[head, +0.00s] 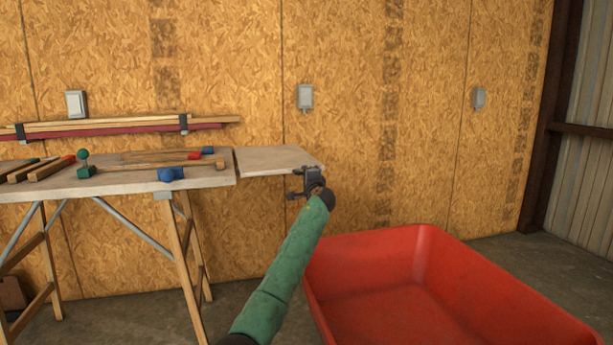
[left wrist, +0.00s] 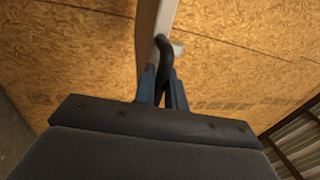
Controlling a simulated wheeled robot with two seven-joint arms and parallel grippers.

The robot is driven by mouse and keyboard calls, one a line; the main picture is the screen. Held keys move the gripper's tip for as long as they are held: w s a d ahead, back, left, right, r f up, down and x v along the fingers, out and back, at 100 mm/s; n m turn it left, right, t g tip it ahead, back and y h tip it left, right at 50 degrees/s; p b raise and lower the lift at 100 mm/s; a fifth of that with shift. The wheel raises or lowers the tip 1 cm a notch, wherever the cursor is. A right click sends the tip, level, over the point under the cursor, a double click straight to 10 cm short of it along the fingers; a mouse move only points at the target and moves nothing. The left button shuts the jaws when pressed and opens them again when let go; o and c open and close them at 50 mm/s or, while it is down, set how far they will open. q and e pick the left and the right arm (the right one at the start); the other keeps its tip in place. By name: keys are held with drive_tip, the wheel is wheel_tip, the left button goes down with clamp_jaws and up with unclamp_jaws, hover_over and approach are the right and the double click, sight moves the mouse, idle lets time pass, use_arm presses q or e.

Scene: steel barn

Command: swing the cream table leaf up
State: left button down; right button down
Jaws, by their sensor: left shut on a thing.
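The cream table leaf (head: 272,160) extends from the right end of the workbench top (head: 125,185) in the head view. It looks level or nearly level with that top. My left gripper (head: 305,184) is at the leaf's outer right end. In the left wrist view, the blue fingers of my left gripper (left wrist: 163,88) are shut on a dark curved handle (left wrist: 163,50). The handle is beside the pale edge of the leaf (left wrist: 147,40). The leaf's underside and supports are hidden in the head view. My right gripper is not in view.
A red tub (head: 365,245) stands on the floor beside my left arm. Several tools lie on the bench, including a blue-headed mallet (head: 171,174). Boards (head: 110,128) rest on brackets on the wooden wall behind. No object lies on the leaf.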

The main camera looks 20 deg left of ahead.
use_arm(q)
drive_tip(key=c, duration=1.9)
unclamp_jaws()
drive_tip(key=shift+a+r, duration=0.1)
drive_tip(key=shift+a, duration=0.25)
drive_tip(key=o, duration=0.4)
drive_tip(key=shift+s+a, duration=0.2)
drive_tip(key=shift+c, duration=0.2)
drive_tip(key=shift+a+r, duration=0.1)
drive_tip(key=shift+d, duration=0.4)
drive_tip(key=p+v, duration=0.1)
drive_tip(key=v, duration=0.6)
drive_tip(key=shift+s+p, duration=0.35)
